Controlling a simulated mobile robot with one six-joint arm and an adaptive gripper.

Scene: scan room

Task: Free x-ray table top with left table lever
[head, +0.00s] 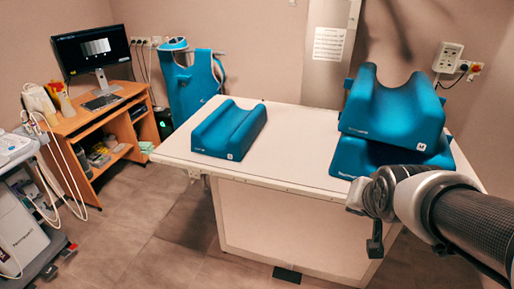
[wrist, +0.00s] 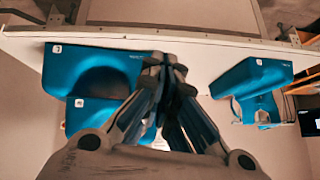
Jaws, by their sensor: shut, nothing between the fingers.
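The white x-ray table top (head: 290,165) lies level on its pale base (head: 290,225). A small grey fitting, which looks like the left table lever (head: 193,174), sits under the front edge near the left corner. In the wrist view a small grey fitting (wrist: 290,35) shows at the table edge on the right; it may be the same lever. My gripper (head: 375,245) is in front of the table's right part, well to the right of the lever. In the wrist view its fingers (wrist: 168,68) are together and empty, apart from the table edge fittings.
A blue cushion (head: 230,130) lies on the table's left part; two blue cushions (head: 392,110) are stacked on the right. A desk with a monitor (head: 92,50) and a white machine on a cart (head: 20,215) stand at left. The floor (head: 150,240) before the left corner is clear.

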